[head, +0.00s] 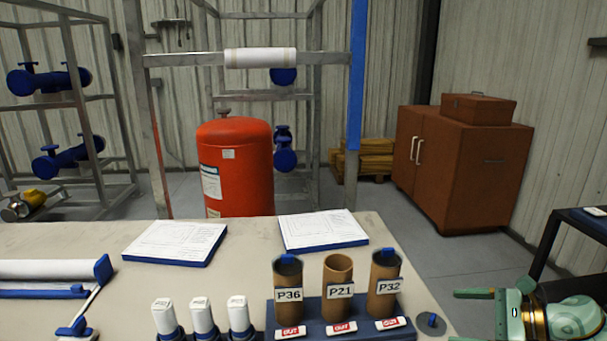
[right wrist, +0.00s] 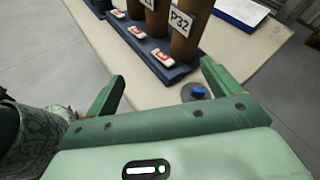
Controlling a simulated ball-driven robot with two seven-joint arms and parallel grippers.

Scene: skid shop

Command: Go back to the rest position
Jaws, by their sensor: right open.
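My right gripper (head: 460,316) is at the lower right of the head view, beside the table's right edge. It is open, with nothing between its fingers. In the right wrist view its two green fingers (right wrist: 162,80) stand wide apart, with the table corner and a small grey disc with a blue knob (right wrist: 196,92) beyond them. That disc also shows in the head view (head: 431,321), right of the tube rack. My left gripper is not in the head view.
The table (head: 400,272) carries a dark blue rack (head: 312,329) with brown tubes P36 (head: 288,275), P21 (head: 338,272) and P32 (head: 385,278). Three white-topped items (head: 202,315) stand left of it. Two paper pads (head: 175,240) lie behind. Grey floor lies right of the table.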

